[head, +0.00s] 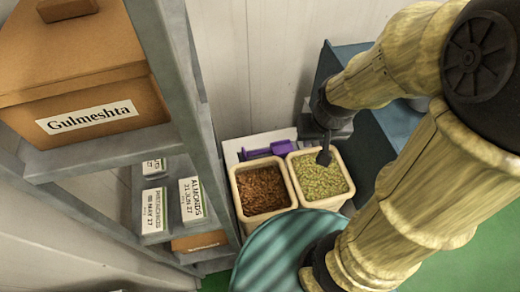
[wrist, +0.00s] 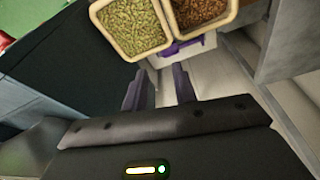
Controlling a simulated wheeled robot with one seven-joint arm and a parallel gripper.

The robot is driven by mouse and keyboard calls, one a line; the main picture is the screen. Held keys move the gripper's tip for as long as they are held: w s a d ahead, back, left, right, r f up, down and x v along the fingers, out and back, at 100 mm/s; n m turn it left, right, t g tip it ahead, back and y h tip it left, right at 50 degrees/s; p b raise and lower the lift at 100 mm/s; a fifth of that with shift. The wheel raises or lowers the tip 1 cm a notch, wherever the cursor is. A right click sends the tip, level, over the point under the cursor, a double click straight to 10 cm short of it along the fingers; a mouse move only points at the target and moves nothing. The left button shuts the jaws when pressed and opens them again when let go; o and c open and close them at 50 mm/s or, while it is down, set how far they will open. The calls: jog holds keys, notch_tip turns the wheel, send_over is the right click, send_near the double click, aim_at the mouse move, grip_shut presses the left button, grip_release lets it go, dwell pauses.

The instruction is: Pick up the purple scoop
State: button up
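The purple scoop (head: 268,150) lies behind two square tubs in the head view, on a white surface.
The tub of brown bits (head: 262,190) and the tub of green bits (head: 320,178) stand side by side in front of the scoop. A grey shelf (head: 105,152) with a Gulmeshta box (head: 85,85) rises at left. A round teal surface (head: 275,255) is nearer.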

jog(key=shift+s, duration=0.1)
jog(key=w+f+n+t+y+b, duration=0.1)
jog(key=w+f+n+t+b, duration=0.45)
jog(key=w, duration=0.75)
jog(key=w+f+n+g+b, duration=0.1)
jog(key=w+f+n+b, duration=0.2)
jog(key=w+f+n, duration=0.7)
jog(key=w+a+f+y+b, duration=0.3)
jog(key=w+f, duration=0.4)
jog(key=n+g+b, duration=0.3)
jog(key=n+g, duration=0.2)
jog(key=g, duration=0.1)
send_near(262, 151)
jog(key=w+d+v, duration=0.1)
jog(key=v, duration=0.5)
jog(key=shift+s+d+f+y, duration=0.1)
jog(key=shift+s+f+y, duration=0.15)
jog(key=shift+s+y, duration=0.25)
jog(key=x, duration=1.2)
